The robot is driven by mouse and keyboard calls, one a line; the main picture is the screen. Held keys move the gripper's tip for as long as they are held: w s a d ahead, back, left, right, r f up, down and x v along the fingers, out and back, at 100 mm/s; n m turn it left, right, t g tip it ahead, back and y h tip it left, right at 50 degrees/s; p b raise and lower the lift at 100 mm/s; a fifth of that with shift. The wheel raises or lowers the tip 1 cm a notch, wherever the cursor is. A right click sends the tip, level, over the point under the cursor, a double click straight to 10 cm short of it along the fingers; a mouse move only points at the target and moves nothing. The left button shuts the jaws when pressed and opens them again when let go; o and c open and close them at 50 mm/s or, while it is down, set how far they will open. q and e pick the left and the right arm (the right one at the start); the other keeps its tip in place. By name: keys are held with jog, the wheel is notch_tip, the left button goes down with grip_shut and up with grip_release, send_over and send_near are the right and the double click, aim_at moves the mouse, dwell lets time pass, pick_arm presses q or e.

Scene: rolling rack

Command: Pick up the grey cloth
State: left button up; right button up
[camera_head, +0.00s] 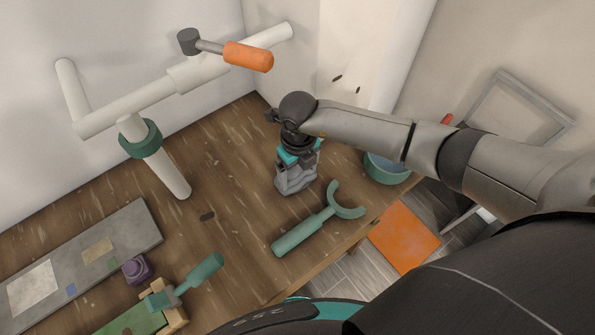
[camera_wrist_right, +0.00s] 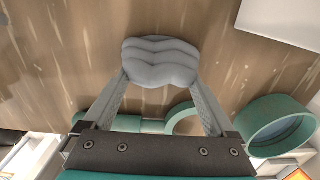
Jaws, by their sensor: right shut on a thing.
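The grey cloth (camera_wrist_right: 160,62) is a small, folded, puffy bundle. In the right wrist view it sits between the two fingertips of my right gripper (camera_wrist_right: 160,80), which is shut on it. In the head view my right gripper (camera_head: 294,183) points down over the wooden bench, and the cloth is hidden there by the fingers. I cannot tell whether the cloth still touches the bench. My left gripper is not in view.
A green hook-ended tool (camera_head: 305,232) lies just in front of my right gripper. A green bowl (camera_head: 386,170) stands to its right. A grey board (camera_head: 130,232) lies at the left.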

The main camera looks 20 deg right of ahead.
aim_at(298, 172)
jog(key=shift+r, duration=0.15)
jog(key=shift+s+r, duration=0.1)
jog(key=shift+r, duration=0.05)
notch_tip(298, 172, up, 7)
jog(key=shift+f, duration=0.15)
jog(key=s+a+b, duration=0.1)
jog(key=s+a, duration=0.4)
jog(key=s, duration=0.3)
jog(key=s+a+b, duration=0.1)
jog(key=s+a, duration=0.4)
jog(key=s, duration=0.4)
jog(key=shift+f+b, duration=0.2)
jog(key=shift+b, duration=0.2)
jog(key=shift+a, duration=0.1)
